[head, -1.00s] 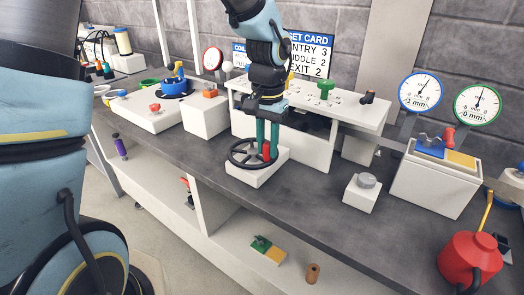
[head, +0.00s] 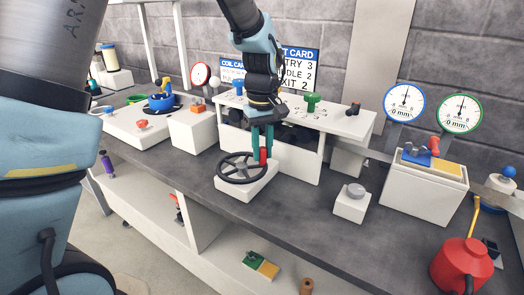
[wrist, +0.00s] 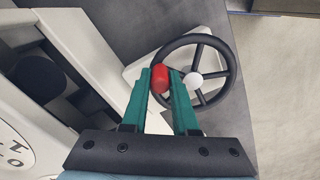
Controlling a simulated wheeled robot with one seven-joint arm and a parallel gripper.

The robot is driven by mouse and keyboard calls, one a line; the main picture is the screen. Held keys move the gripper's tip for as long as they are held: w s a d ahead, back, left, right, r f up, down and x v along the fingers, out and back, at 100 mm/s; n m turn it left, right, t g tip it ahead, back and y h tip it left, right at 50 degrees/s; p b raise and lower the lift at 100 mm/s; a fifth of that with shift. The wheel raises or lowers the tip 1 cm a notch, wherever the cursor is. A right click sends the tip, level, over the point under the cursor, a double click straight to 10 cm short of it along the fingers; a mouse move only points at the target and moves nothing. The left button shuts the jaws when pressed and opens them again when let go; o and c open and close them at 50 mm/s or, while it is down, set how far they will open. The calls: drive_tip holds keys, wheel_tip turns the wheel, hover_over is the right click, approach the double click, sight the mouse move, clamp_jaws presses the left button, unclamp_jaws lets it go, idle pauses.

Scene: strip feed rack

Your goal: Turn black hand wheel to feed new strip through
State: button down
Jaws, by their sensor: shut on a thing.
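The black hand wheel (head: 219,170) lies flat on a white block (head: 250,186) at the front of the bench. Its upright red handle (head: 262,156) is at the wheel's back right in the head view. My gripper (head: 263,147), with green fingers, comes down from above and is shut on this handle. In the wrist view the fingertips (wrist: 165,77) close around the red handle (wrist: 160,71), left of the wheel's white hub (wrist: 194,81). The white feed rack (head: 305,148) stands behind, with a green knob (head: 312,101) on top. No strip is clearly visible.
Blue-rimmed (head: 404,103) and green-rimmed (head: 461,112) dials stand at right, both marked 0 mm. A white block with a grey knob (head: 355,190) sits right of the wheel. A red oil can (head: 463,265) is at the front right. Bare bench lies between.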

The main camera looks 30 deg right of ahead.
drive_tip(key=shift+w+d+n, duration=0.1)
drive_tip(key=shift+w+n, duration=0.2)
drive_tip(key=shift+n, duration=0.3)
drive_tip(key=c, duration=0.7)
unclamp_jaws()
wheel_tip(320, 180, up, 11)
drive_tip(key=shift+f+b, duration=0.1)
drive_tip(key=shift+b, duration=0.5)
drive_tip(key=shift+w, duration=0.1)
